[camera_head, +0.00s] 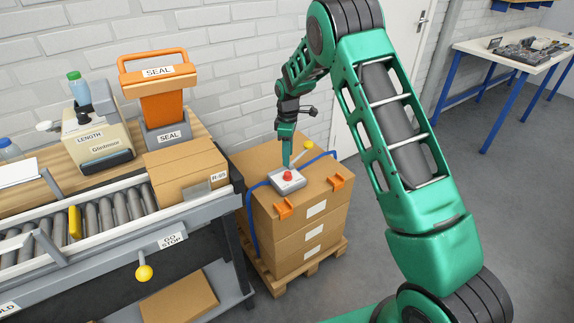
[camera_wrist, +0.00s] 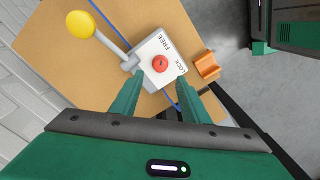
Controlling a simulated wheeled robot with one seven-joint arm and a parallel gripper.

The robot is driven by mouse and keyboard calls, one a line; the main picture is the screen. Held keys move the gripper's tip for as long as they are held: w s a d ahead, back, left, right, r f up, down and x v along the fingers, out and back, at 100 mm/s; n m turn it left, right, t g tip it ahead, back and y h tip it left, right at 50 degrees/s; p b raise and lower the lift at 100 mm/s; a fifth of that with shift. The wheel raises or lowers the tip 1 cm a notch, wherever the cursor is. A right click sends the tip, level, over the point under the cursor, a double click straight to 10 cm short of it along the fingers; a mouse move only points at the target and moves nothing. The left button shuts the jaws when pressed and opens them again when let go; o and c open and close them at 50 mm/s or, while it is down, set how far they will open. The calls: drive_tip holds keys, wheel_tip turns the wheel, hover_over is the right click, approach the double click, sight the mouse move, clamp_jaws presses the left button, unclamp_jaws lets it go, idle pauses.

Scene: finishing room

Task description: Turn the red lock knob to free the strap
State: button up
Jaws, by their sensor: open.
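The red lock knob (camera_wrist: 160,63) sits on a pale grey ratchet block (camera_wrist: 150,48) marked FREE and LOCK, on top of a stack of cartons. In the head view the knob (camera_head: 288,176) shows on the block's top. A lever with a yellow ball (camera_wrist: 80,24) sticks out from the block. The blue strap (camera_head: 250,212) runs over the cartons and down the side. My gripper (camera_wrist: 157,92) is open, with its two green fingers just short of the knob in the wrist view. I cannot tell its exact height above the knob.
Orange corner guards (camera_head: 284,208) sit on the top carton (camera_head: 315,195). The cartons stand on a wooden pallet (camera_head: 275,283). A roller conveyor (camera_head: 110,208) with a carton marked R-05 (camera_head: 187,172) stands close on the left. A workbench (camera_head: 520,55) is far right; open floor lies between.

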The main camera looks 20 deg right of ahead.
wheel_tip(320, 180, up, 3)
drive_tip(key=shift+f, duration=0.15)
